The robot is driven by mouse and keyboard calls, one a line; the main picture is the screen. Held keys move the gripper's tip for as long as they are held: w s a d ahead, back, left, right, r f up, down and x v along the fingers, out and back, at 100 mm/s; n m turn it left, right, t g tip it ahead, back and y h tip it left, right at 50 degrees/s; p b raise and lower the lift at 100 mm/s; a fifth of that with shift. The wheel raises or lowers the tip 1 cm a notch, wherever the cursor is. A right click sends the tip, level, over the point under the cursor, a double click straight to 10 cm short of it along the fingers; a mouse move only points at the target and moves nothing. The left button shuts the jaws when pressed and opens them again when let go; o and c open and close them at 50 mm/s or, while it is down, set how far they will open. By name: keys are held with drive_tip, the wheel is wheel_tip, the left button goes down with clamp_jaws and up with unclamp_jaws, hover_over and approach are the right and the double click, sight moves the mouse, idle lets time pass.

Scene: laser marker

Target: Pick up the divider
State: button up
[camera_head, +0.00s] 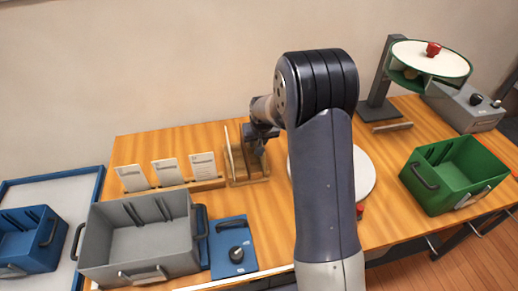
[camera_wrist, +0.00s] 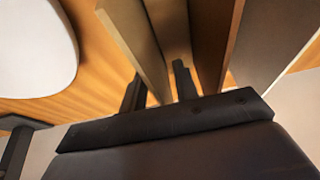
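Several thin upright divider panels stand in a wooden rack (camera_head: 248,181) at the back middle of the table. A pale divider (camera_head: 229,153) shows at the rack's left side. My gripper (camera_head: 262,133) is at the right part of the rack, pointing down into it. In the wrist view, the two dark fingers (camera_wrist: 158,86) are apart, with a brown divider (camera_wrist: 132,38) reaching between them. A gap shows beside the right finger, so the gripper looks open around this panel. Other panels (camera_wrist: 212,40) stand close to the right. My wrist hides much of the rack in the head view.
White cards (camera_head: 166,172) stand left of the rack. A white disc (camera_head: 362,178) lies right of the rack, partly behind my arm. A green crate (camera_head: 452,175) is farther right.

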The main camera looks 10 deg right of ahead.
drive_tip(key=shift+f+b, duration=0.25)
drive_tip(key=shift+b, duration=0.15)
idle(0.3)
drive_tip(key=shift+c, duration=0.3)
clamp_jaws()
